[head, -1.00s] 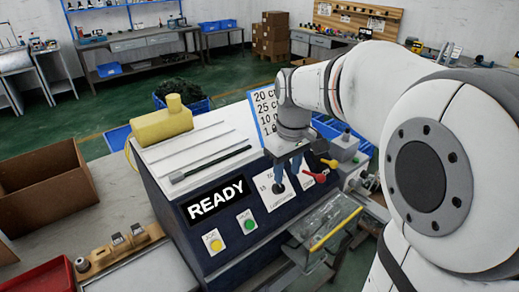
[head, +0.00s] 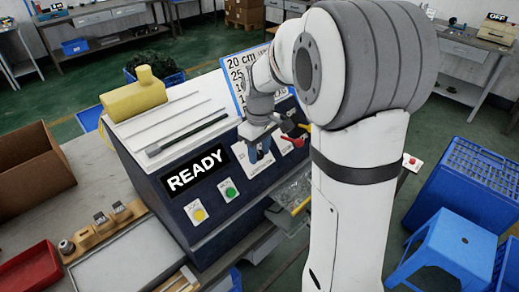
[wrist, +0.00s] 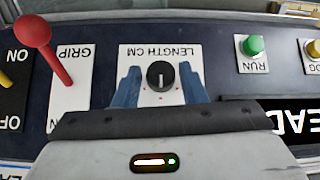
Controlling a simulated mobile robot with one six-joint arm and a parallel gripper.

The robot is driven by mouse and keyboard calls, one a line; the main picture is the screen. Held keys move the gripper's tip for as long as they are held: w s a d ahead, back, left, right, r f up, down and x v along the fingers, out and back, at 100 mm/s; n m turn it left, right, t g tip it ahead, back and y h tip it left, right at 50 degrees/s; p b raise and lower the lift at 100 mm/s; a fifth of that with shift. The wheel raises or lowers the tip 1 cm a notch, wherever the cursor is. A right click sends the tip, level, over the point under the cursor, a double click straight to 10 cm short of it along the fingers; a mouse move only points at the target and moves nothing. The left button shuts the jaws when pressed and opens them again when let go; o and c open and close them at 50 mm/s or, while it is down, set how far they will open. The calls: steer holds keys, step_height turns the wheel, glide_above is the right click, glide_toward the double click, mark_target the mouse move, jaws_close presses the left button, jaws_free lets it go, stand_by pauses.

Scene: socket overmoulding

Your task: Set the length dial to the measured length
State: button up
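The length dial (wrist: 161,75) is a round black knob on a white plate marked LENGTH CM, seen upside down in the wrist view. My gripper (wrist: 160,86) is open, with one blue finger on each side of the knob and a visible gap to both. In the head view my gripper (head: 258,152) is at the machine's front panel and hides the dial. A card (head: 236,84) listing lengths in cm stands behind, partly covered by my arm.
The red GRIP lever (wrist: 38,40) stands beside the dial plate. The green RUN button (wrist: 254,46) and yellow JOG button (head: 197,211) are on the panel near the READY display (head: 196,170). A dark rod (head: 186,136) lies on the machine top.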

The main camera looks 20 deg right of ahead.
steer(key=shift+c, duration=0.4)
steer(key=c, duration=0.6)
steer(key=shift+d, duration=0.1)
steer(key=shift+w+d+m+g+y+p, duration=0.15)
steer(key=shift+m+g+y+p, duration=0.35)
steer(key=shift+m+y, duration=0.55)
steer(key=shift+d+f+m+y, duration=0.15)
steer(key=shift+m+y, duration=0.8)
steer(key=shift+d+f+m+y, duration=0.1)
steer(key=shift+d+m+y, duration=0.05)
steer(key=shift+m+y, duration=1.05)
steer(key=shift+m+y+b, duration=0.45)
steer(key=shift+m+y, duration=0.55)
